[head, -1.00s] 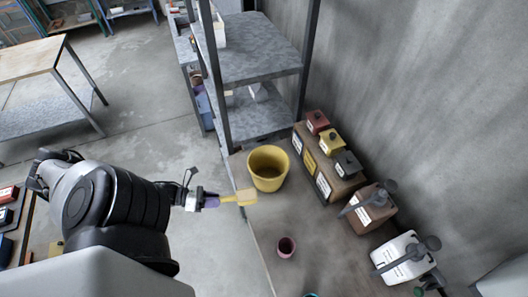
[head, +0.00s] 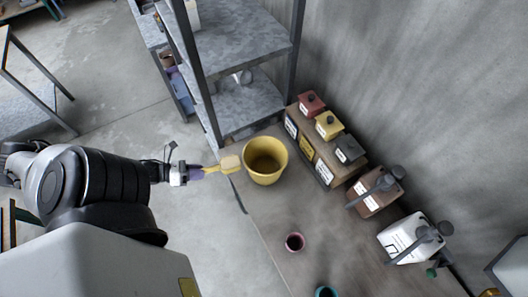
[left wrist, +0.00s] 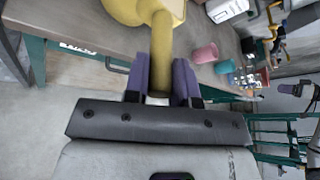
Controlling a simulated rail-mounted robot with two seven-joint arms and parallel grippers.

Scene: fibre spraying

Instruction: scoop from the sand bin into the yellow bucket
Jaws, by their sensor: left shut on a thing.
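The yellow bucket (head: 262,178) stands upright on the brown table in the head view, near the shelf rack. My left gripper (head: 203,173) is shut on the handle of a yellow scoop (head: 230,163). In the left wrist view the purple fingers (left wrist: 162,82) clasp the scoop handle (left wrist: 161,50); the scoop's head is cut off at the top. I cannot tell which container is the sand bin; labels are too small to read. My right gripper is out of view.
Boxes with red, yellow and black lids (head: 345,151) stand along the wall, beside a brown container (head: 373,197) and a white container (head: 410,238). A pink cup (head: 294,243) and a teal cup (head: 326,292) stand nearer. A grey shelf rack (head: 245,107) rises behind the bucket.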

